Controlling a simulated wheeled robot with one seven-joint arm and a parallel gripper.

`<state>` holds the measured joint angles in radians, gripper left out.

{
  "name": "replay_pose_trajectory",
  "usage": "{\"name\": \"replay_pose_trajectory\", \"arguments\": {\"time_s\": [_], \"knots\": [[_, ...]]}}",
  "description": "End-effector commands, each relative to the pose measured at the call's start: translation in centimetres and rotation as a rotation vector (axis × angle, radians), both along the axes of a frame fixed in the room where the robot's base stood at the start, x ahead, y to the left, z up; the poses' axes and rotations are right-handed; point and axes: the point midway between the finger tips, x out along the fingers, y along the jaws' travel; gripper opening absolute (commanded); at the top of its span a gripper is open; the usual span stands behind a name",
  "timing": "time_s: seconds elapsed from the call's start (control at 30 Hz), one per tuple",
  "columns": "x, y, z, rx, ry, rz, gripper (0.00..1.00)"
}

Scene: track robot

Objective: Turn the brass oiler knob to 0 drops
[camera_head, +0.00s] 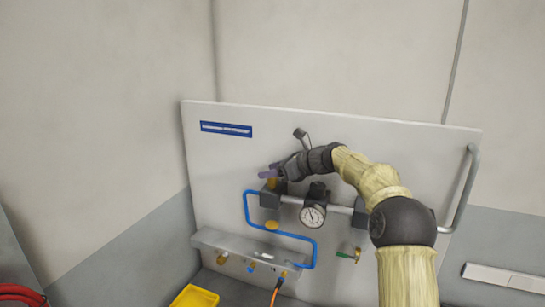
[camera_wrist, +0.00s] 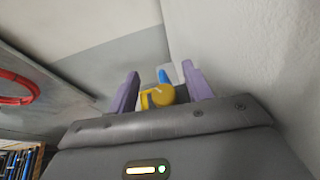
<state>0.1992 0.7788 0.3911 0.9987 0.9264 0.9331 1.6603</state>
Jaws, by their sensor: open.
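The brass oiler knob (camera_wrist: 162,95) shows in the wrist view as a yellow round part between the two purple fingers of my gripper (camera_wrist: 161,92). The fingers stand apart, one on each side, and I see a gap at the left finger; contact on the right I cannot tell. In the head view my gripper (camera_head: 268,171) is at the upper left of the air unit, and the brass part (camera_head: 271,184) shows just below the fingers. The knob's markings are too small to read.
A white panel (camera_head: 225,160) carries a pressure gauge (camera_head: 313,215), a blue tube (camera_head: 248,210) and a grey manifold (camera_head: 235,244). A green-handled valve (camera_head: 345,254) is lower right. A yellow bin (camera_head: 196,297) stands below. A grey handle bar (camera_head: 466,190) is at the panel's right.

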Motion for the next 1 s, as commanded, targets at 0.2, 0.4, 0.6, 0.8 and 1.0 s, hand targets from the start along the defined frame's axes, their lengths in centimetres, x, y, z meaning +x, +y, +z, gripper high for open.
{"name": "replay_pose_trajectory", "arguments": {"time_s": [0.2,0.4,0.6,0.8,1.0], "knots": [[0.1,0.0,3.8,-0.002,-0.006,-0.001,0.50],[0.1,0.0,6.2,-0.001,-0.001,-0.001,0.50],[0.0,0.0,7.0,-0.001,0.001,-0.001,0.50],[0.0,-0.1,7.0,-0.001,0.001,-0.001,0.50],[-0.1,0.0,6.6,-0.014,-0.004,0.001,0.49]]}}
